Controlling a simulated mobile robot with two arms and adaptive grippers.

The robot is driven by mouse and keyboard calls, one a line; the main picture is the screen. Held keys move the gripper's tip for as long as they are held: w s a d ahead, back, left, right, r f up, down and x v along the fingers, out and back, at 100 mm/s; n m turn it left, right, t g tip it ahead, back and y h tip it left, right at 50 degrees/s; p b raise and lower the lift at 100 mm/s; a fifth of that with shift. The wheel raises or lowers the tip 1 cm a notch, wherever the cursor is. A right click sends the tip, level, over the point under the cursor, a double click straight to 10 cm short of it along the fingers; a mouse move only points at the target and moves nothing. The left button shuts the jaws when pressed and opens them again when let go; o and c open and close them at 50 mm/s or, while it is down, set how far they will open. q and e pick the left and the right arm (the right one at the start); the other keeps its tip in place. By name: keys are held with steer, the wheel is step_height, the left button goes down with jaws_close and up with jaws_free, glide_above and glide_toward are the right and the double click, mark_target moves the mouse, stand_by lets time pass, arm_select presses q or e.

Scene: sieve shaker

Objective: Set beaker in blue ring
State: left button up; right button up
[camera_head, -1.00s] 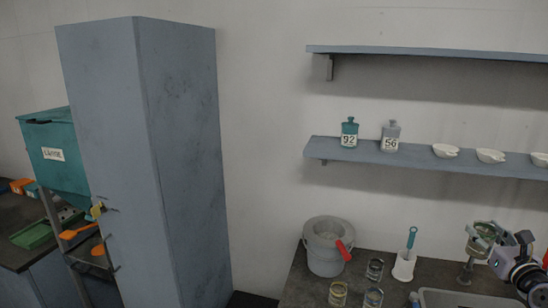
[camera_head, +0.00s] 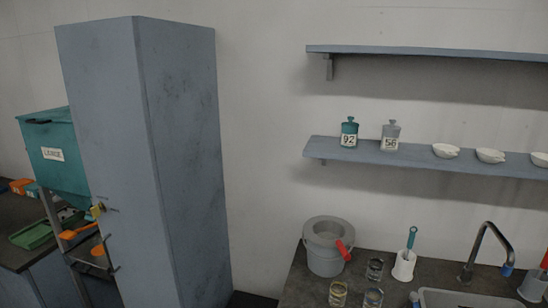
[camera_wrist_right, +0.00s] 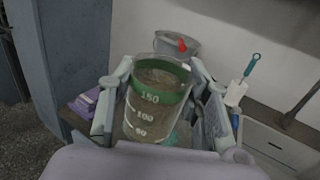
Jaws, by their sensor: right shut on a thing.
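A clear glass beaker (camera_wrist_right: 150,118) with a green band and white marks 150, 100 and 50 stands between the fingers of my right gripper (camera_wrist_right: 160,85) in the right wrist view. The gripper is shut on it. In the head view, a small glass vessel with blue on it (camera_head: 373,298) stands on the bench. It is too small to tell whether a separate blue ring is there. A yellowish one (camera_head: 338,293) and a dark grey one (camera_head: 375,268) stand close by. Neither of my grippers is in the head view.
A grey bucket (camera_head: 326,255) with a red handle grip stands behind the small vessels. A brush in a white holder (camera_head: 403,265), a tap (camera_head: 487,245) and a sink (camera_head: 450,299) are to the right. A purple box (camera_wrist_right: 84,102) shows left of the beaker in the wrist view.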

steer(key=s+a+r+m+h, duration=0.1)
steer(key=s+a+r+h, duration=0.15)
steer(key=s, duration=0.35)
steer(key=s+a+r+m+h, duration=0.1)
steer(key=s+a+r, duration=0.15)
steer(key=s, duration=0.35)
step_height(320, 180, down, 6)
steer(key=b, duration=0.7)
steer(key=shift+d, duration=0.4)
